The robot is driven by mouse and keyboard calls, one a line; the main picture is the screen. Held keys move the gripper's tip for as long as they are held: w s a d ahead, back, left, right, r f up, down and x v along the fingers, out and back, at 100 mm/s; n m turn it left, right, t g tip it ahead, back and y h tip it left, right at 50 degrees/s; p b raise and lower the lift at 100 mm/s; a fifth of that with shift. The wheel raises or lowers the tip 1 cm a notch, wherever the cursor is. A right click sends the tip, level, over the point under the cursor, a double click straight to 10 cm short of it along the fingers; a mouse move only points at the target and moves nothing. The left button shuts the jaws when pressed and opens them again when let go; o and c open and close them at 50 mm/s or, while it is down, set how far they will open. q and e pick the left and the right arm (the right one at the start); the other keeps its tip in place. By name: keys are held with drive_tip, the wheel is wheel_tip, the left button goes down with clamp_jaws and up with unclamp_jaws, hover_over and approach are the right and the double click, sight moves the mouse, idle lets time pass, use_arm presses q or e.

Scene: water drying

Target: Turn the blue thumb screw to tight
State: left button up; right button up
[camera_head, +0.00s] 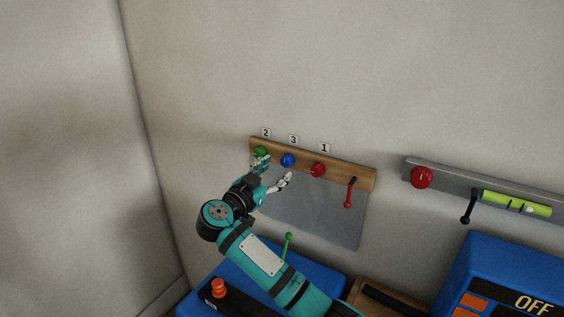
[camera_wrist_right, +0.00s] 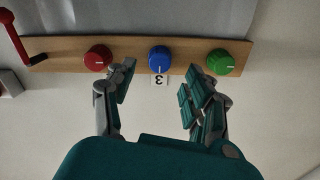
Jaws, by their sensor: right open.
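The blue thumb screw (camera_head: 288,160) is a round knob on a wooden strip (camera_head: 340,174) on the wall, under the label 3. In the right wrist view the blue thumb screw (camera_wrist_right: 160,57) shows between a red knob (camera_wrist_right: 98,57) and a green knob (camera_wrist_right: 220,62), with a small pale mark near its label edge. My right gripper (camera_head: 274,173) is open and empty, just below and left of the blue screw in the head view. In the wrist view its spread fingers (camera_wrist_right: 160,78) stand either side of the screw's line, apart from it. My left gripper is out of view.
The green knob (camera_head: 261,152) and red knob (camera_head: 318,170) flank the blue one closely. A red lever (camera_head: 349,193) hangs at the strip's right. A grey rail (camera_head: 445,179) is further right. Blue boxes (camera_head: 335,281) and a green-tipped lever (camera_head: 288,243) are below.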

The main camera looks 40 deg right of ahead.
sight(284, 164)
drive_tip(key=x, duration=0.4)
drive_tip(key=shift+d+p, duration=0.1)
drive_tip(key=shift+p, duration=0.2)
drive_tip(key=shift+c, duration=0.4)
clamp_jaws()
drive_tip(key=m, duration=0.2)
drive_tip(key=shift+f+m+p, duration=0.15)
drive_tip(key=shift+m+p, duration=0.25)
drive_tip(key=shift+m, duration=2)
